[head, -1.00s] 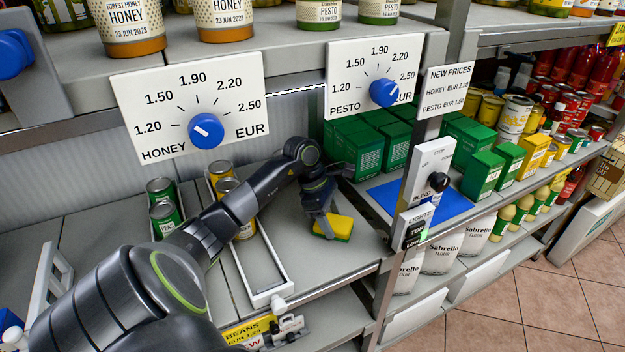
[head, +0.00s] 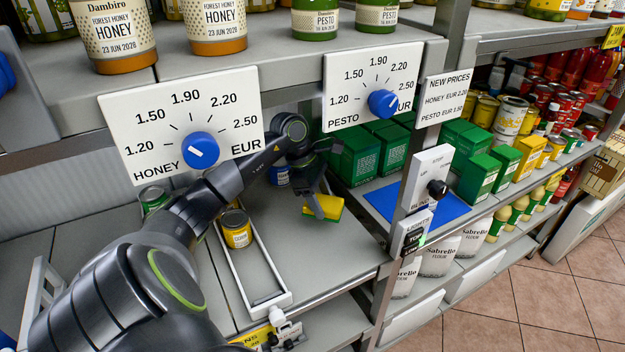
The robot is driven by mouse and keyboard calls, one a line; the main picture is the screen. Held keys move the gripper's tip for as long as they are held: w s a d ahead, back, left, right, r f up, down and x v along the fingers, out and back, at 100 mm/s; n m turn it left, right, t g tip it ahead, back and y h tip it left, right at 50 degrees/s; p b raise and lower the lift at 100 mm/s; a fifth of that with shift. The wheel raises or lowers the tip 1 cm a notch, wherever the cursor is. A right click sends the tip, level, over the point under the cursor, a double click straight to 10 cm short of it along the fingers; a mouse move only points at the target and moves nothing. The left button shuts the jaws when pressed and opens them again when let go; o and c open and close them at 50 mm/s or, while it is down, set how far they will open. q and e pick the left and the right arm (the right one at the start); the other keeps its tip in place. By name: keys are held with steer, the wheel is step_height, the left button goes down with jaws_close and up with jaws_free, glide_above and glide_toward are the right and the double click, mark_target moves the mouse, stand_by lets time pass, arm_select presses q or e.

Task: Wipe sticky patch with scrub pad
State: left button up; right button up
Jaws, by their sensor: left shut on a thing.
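The scrub pad (head: 328,207) is yellow with a dark green underside. My left gripper (head: 317,203) is shut on it from above. It holds the pad at or just above the grey shelf (head: 345,240), right of the white tray; I cannot tell whether the pad touches the shelf. I cannot make out a sticky patch; the pad, gripper and arm cover part of the shelf. My right gripper is not in the head view.
A white tray (head: 284,299) with a yellow can (head: 236,229) stands left of the pad. Green boxes (head: 355,156) stand behind, beside a blue mat (head: 383,199). A post with switches (head: 430,178) rises at the right. Price dials (head: 201,150) hang from the upper shelf.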

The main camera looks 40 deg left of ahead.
arm_select(q)
steer(key=shift+d+r+p, duration=0.1)
steer(key=shift+r+p, duration=0.2)
steer(key=shift+r, duration=0.8)
